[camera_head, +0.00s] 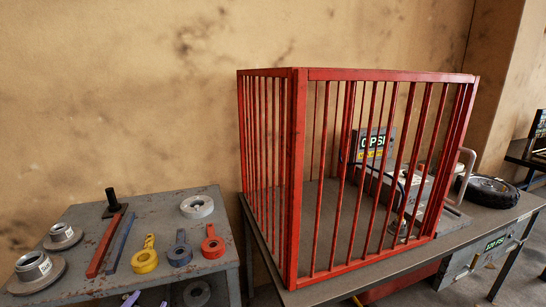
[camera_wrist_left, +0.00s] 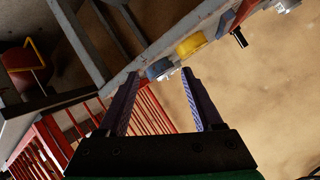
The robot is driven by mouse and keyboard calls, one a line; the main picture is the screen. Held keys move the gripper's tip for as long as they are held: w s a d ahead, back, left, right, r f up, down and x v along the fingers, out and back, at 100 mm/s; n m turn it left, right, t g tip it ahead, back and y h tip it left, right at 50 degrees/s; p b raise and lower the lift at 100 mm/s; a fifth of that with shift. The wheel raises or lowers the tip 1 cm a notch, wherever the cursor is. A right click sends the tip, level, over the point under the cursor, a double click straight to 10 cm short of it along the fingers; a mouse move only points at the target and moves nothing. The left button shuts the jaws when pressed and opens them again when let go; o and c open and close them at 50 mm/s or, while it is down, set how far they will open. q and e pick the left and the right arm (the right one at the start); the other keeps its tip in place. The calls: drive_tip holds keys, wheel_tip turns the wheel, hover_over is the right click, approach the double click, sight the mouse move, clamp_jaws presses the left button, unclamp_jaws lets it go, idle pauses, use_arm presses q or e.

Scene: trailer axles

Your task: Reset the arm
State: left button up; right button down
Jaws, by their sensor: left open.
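My left gripper shows in the left wrist view (camera_wrist_left: 158,82), its two fingers apart with nothing between them. In the head view only what look like its fingertips (camera_head: 147,301) show at the bottom edge, by the front of the grey tool table (camera_head: 75,217). In the left wrist view the table edge, with a blue tool (camera_wrist_left: 160,68) and a yellow tool (camera_wrist_left: 191,44), appears beyond the fingertips. My right gripper is in neither view.
The tool table holds yellow (camera_head: 145,261), blue (camera_head: 180,252) and red (camera_head: 213,245) tools, bars and hubs. A tyre (camera_head: 490,191) lies right of the cage.

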use_arm(q)
drive_tip(key=s+d+f+n+g+h, duration=0.1)
drive_tip(key=s+d+f+g+h, duration=0.2)
drive_tip(key=s+f, duration=0.45)
drive_tip(key=s+d+f+n+g, duration=0.1)
drive_tip(key=s+d+f+g, duration=0.1)
drive_tip(key=s+f+g, duration=0.5)
drive_tip(key=s+f+p, duration=0.2)
drive_tip(key=s+f, duration=0.1)
drive_tip(key=f, duration=1.7)
drive_tip(key=s+a+f+g+p, duration=0.1)
drive_tip(key=s+a+f, duration=0.2)
drive_tip(key=s+f, duration=1)
drive_tip(key=s, duration=0.4)
drive_tip(key=shift+s+f+m, duration=0.2)
drive_tip(key=shift+f+m, duration=0.05)
drive_tip(key=shift+m, duration=0.05)
